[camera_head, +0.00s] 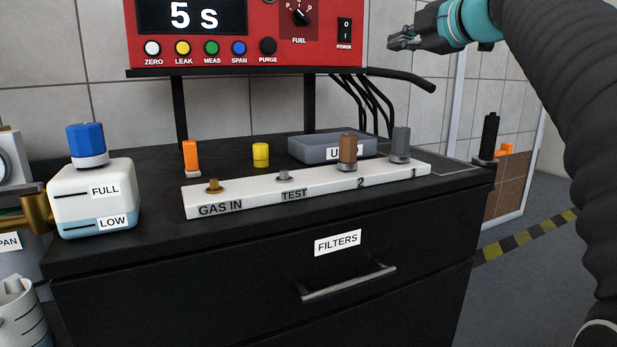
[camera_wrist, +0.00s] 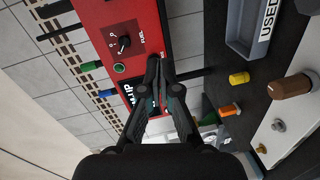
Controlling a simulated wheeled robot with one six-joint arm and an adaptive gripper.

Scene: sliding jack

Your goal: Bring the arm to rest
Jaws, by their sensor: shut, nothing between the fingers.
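My gripper (camera_head: 394,42) is at the upper right in the head view, raised in the air just right of the red analyser (camera_head: 215,35). Its fingers are together with nothing between them, and they point left. In the wrist view my gripper (camera_wrist: 154,62) shows at the middle, its fingers closed in front of the analyser's red face (camera_wrist: 140,22). My dark, ribbed arm comes down the right side of the head view. The gripper touches nothing that I can see.
Below is a black cabinet (camera_head: 290,260) with a white port block (camera_head: 310,190), a grey tray (camera_head: 300,147), an orange piece (camera_head: 190,158) and a yellow cap (camera_head: 260,154). A bottle with a blue cap (camera_head: 87,140) stands left. A black hose (camera_head: 400,78) juts out below my gripper.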

